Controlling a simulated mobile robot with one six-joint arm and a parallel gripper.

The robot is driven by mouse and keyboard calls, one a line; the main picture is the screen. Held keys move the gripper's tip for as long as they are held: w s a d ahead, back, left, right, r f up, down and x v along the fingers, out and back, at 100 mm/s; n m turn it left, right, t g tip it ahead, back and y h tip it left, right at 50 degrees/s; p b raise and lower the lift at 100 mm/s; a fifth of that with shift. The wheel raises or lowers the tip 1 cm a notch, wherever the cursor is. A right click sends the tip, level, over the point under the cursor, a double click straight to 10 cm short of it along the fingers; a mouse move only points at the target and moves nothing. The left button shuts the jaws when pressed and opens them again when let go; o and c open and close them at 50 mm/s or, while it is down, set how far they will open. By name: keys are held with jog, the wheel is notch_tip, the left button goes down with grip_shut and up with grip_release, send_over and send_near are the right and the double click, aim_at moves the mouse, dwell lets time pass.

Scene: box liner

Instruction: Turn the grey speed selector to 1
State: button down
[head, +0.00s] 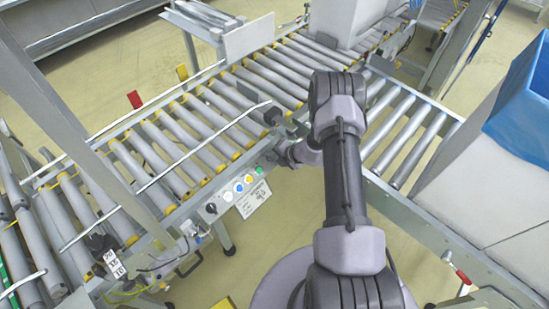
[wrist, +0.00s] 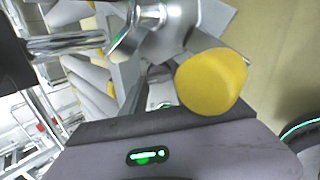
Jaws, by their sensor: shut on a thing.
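My gripper (head: 287,152) reaches down to the inner side rail of the roller conveyor, near the right end of the button panel (head: 226,205). It is shut on a small part there, which is mostly hidden, so I cannot tell whether it is the grey speed selector. In the wrist view, metal fittings and a rounded yellow piece (wrist: 212,80) sit just past the gripper body. A dark round knob (head: 211,208) is at the panel's left end, apart from my gripper. No number markings can be read.
White, yellow, blue and green buttons (head: 238,188) and a white label (head: 253,199) are on the panel. A guide bar (head: 210,138) crosses above the rollers. Another roller section (head: 410,140) and a blue bin (head: 520,110) are to the right.

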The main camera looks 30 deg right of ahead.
jog(key=shift+n, duration=0.5)
jog(key=c, duration=1.2)
grip_release()
jog(key=shift+c, duration=0.2)
jog(key=p+v, duration=0.6)
jog(key=v, duration=1.1)
jog(key=shift+r+p, duration=0.2)
jog(key=shift+p, duration=0.1)
jog(key=shift+s+d, duration=0.1)
